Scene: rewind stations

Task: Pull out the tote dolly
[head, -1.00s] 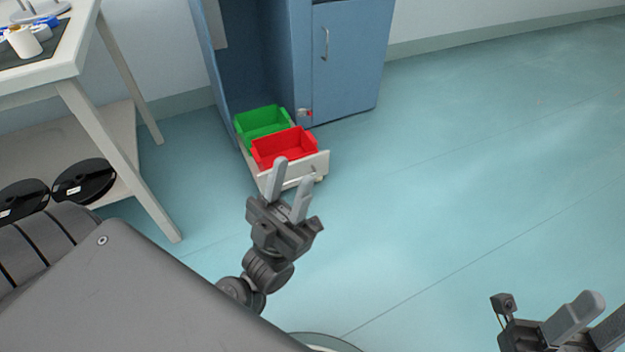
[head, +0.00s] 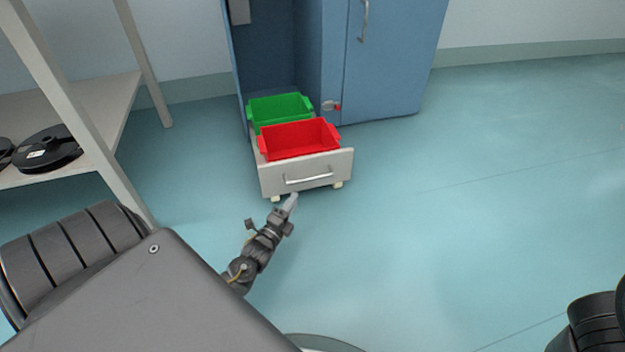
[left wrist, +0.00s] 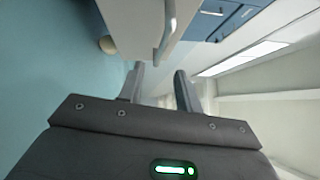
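The tote dolly (head: 268,181) is a low pale cart on small wheels, standing partly out of the blue cabinet's open bay. It carries a red tote (head: 298,152) in front and a green tote (head: 280,113) behind. Its front panel has a metal bar handle (head: 309,179). My left gripper (head: 292,201) is just in front of and below the handle. In the left wrist view its fingers (left wrist: 159,78) are apart, with the handle (left wrist: 168,32) close ahead of the gap; contact cannot be told. My right gripper is out of view; only a dark part of that arm shows at the lower right.
The blue cabinet (head: 392,70) stands behind, its right door closed. A pale table (head: 65,92) with a lower shelf holding black reels (head: 48,150) is at the left. The floor in front and to the right of the dolly is clear.

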